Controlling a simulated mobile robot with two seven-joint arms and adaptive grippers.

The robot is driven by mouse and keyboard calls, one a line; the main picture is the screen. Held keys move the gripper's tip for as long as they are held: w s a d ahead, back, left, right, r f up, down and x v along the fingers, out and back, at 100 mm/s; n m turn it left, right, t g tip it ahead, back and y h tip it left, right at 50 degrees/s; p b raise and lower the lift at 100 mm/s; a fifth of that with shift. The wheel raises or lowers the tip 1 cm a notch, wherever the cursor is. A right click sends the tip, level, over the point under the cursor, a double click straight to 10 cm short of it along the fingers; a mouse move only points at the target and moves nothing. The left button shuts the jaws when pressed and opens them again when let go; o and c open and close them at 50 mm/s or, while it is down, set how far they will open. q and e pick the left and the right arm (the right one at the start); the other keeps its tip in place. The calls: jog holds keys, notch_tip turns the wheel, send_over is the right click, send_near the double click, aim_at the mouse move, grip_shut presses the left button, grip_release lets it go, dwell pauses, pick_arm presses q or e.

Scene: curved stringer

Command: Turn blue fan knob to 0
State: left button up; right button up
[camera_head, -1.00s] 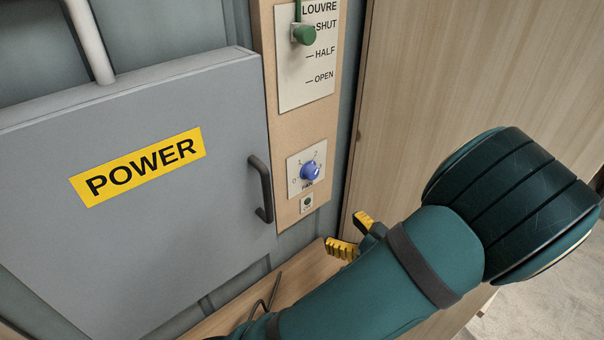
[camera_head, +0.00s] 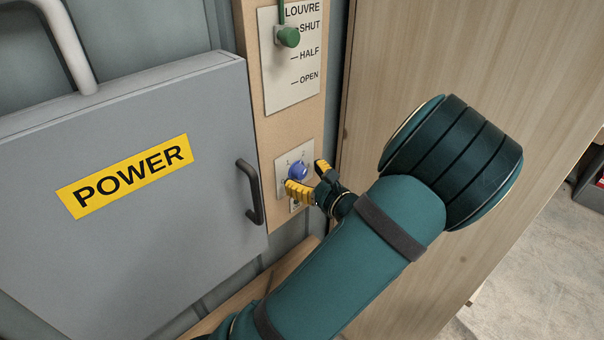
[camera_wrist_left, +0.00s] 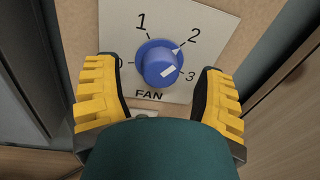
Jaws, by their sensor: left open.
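The blue fan knob (camera_wrist_left: 160,64) is on a pale plate marked 0 to 3 with the word FAN. Its white marks lie on the upper right side, roughly towards 2. In the head view the knob (camera_head: 297,171) is partly hidden by my gripper. My left gripper (camera_head: 306,178) is open in front of the fan plate, with yellow-black fingers. In the left wrist view, one finger is left of the knob and one right, with gaps on both sides. The 0 is partly covered by the left finger. My right gripper is out of view.
A grey POWER door (camera_head: 150,240) with a dark handle (camera_head: 250,192) is just left of the fan plate. A green louvre lever (camera_head: 287,37) is above, beside SHUT. A wooden panel (camera_head: 400,60) rises to the right.

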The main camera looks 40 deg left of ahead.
pick_arm(q)
jog(key=shift+a, duration=0.6)
grip_shut()
